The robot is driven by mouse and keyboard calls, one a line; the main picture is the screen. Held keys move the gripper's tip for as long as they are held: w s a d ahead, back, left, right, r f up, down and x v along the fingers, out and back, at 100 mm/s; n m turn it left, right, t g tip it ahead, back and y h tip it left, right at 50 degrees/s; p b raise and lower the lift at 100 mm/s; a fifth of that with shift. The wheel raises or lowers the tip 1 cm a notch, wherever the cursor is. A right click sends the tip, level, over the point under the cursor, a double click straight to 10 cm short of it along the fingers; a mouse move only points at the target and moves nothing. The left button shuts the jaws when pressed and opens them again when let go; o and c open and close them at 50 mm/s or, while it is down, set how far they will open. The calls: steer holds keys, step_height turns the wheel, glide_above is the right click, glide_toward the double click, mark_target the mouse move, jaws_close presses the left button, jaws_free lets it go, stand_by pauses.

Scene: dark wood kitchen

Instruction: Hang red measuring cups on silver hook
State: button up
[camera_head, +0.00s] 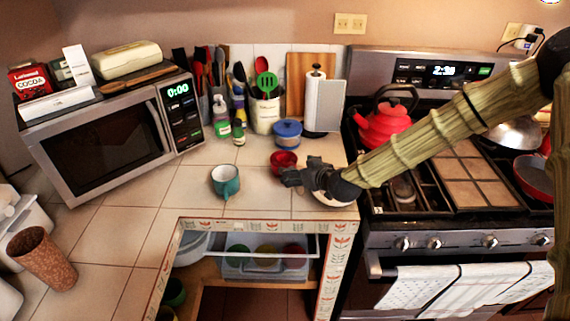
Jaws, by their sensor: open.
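A small red cup-like item (284,159), which looks like the red measuring cups, sits on the tiled counter near its right end. Its lower part is partly covered by my gripper. My gripper (289,177) is dark and open, just in front of the red item. I cannot tell whether they touch. I cannot make out a silver hook in this view.
A teal mug (225,181) stands left of my gripper, and a whitish bowl (330,201) lies beneath it. Behind are a blue pot (288,134), a utensil crock (265,115) and a paper towel roll (322,105). The microwave (105,145) is left, the stove right.

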mark_target(293, 167)
steer(key=shift+p+x, duration=0.55)
steer(key=shift+x, duration=1.1)
steer(key=shift+r, duration=0.1)
jaws_close()
